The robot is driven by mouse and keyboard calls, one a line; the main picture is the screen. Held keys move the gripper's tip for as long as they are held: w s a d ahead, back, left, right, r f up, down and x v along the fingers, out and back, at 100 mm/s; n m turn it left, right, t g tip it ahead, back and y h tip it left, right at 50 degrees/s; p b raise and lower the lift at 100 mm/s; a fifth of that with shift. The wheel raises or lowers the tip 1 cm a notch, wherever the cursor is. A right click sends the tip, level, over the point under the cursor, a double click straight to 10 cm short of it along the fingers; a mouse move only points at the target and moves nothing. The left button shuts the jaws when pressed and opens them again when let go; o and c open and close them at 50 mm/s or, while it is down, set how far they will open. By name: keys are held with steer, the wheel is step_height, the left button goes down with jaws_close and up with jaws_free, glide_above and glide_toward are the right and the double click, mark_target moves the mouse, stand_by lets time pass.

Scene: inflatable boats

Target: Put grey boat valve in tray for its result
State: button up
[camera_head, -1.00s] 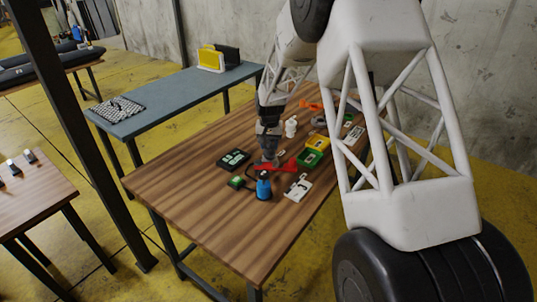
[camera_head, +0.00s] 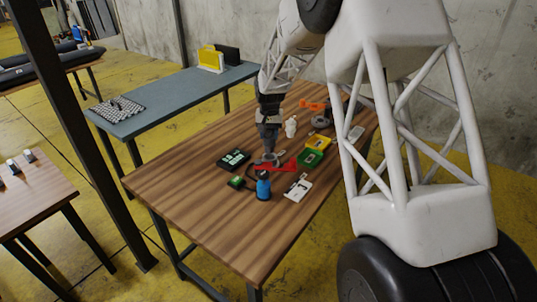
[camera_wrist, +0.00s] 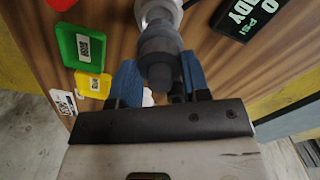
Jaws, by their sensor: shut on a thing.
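The grey boat valve (camera_wrist: 158,48) is between the blue fingertips of my gripper (camera_wrist: 159,76), which is shut on it. Beyond the valve is a pale round fitting (camera_wrist: 160,11); whether they touch, I cannot tell. In the head view my gripper (camera_head: 269,151) points down over the table's middle, low behind the blue pump bottle (camera_head: 263,186). The valve is too small to make out there. A red tray (camera_head: 286,166) lies just right of the gripper. A green tray (camera_head: 309,159) and a yellow tray (camera_head: 319,142) stand farther right, and show in the wrist view too.
A black display (camera_head: 233,160) lies left of the gripper; its partial text in the wrist view includes "PSI". A white card (camera_head: 298,188), a white bottle (camera_head: 291,127), a grey roll (camera_head: 320,122) and an orange item (camera_head: 313,105) surround the area. The table's near left is clear.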

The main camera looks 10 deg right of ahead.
steer(key=shift+r, duration=0.3)
steer(key=shift+r, duration=0.1)
steer(key=shift+w+d+r, duration=0.15)
steer(key=shift+d+r, duration=0.05)
steer(key=shift+r, duration=0.05)
steer(key=d+f+n, duration=0.1)
steer(key=d+n, duration=0.4)
steer(key=d, duration=1.2)
steer(key=shift+n, duration=0.4)
steer(key=shift+f, duration=0.1)
steer(key=shift+f, duration=0.15)
steer(key=shift+a+f, duration=0.1)
steer(key=shift+f, duration=2)
steer(key=shift+f, duration=0.95)
